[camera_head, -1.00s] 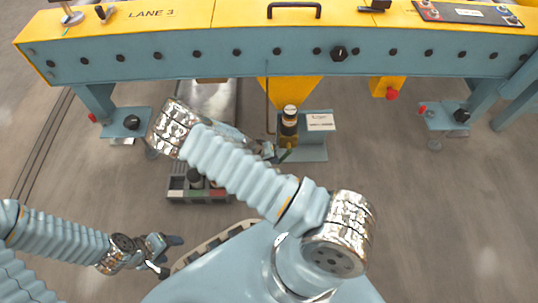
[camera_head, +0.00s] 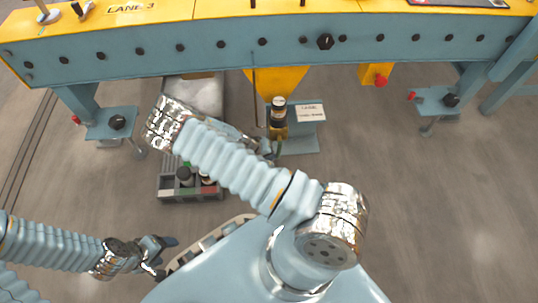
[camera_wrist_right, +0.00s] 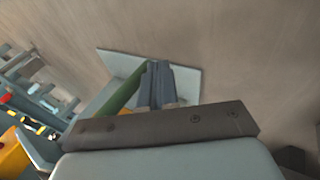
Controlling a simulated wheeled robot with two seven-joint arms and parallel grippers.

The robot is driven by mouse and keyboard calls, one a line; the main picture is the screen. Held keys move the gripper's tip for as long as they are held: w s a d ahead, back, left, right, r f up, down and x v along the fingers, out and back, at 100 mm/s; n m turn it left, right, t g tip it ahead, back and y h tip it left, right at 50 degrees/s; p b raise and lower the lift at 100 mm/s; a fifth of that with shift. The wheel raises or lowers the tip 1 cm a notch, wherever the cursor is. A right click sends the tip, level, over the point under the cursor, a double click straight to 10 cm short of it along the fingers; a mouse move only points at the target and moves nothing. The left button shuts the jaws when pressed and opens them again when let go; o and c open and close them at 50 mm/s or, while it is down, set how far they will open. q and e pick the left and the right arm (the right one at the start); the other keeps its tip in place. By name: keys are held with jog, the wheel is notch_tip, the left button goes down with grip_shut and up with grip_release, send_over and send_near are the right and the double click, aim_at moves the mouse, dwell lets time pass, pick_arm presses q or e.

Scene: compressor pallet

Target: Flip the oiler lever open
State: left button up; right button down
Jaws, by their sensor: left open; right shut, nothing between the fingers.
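The oiler (camera_head: 278,115) is a small dark cylinder with a pale band, on a blue bracket (camera_head: 300,144) below the yellow funnel-shaped part. A thin green bar (camera_head: 278,150) shows just below it, beside my right gripper (camera_head: 268,148). In the right wrist view the green bar (camera_wrist_right: 133,88) slants close along the left side of the closed fingers (camera_wrist_right: 158,75); I cannot tell if they touch. The right gripper is shut and empty. My left gripper (camera_head: 160,255) is open and empty, low at left, away from the oiler. The lever's hinge is not clear.
A blue beam (camera_head: 220,50) with a yellow top spans the back. A grey compartment tray (camera_head: 193,192) with bottles lies on the floor behind my right arm. A white label (camera_head: 297,112) stands beside the oiler.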

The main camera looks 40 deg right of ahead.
dwell(0.3)
jog(key=p+v, duration=0.3)
jog(key=v, duration=1)
jog(key=shift+a+r, duration=0.25)
jog(key=shift+r, duration=0.05)
jog(key=s+a+f+n+y, duration=0.1)
jog(key=s+a+f+y, duration=0.25)
jog(key=s+a, duration=0.2)
jog(key=s+a+f+n+y, duration=0.2)
jog(key=s+a+f+y, duration=0.15)
jog(key=s, duration=0.35)
jog(key=a+r+t+y+p, duration=0.1)
jog(key=a+r+p, duration=0.2)
jog(key=r+p, duration=0.3)
jog(key=a+r+t+y+p, duration=0.1)
jog(key=a+r+y+p, duration=0.1)
jog(key=r+p, duration=0.5)
notch_tip(320, 180, up, 4)
jog(key=shift+a+r+n+y, duration=0.15)
jog(key=shift+a+n+y, duration=0.15)
jog(key=shift+a+n, duration=0.1)
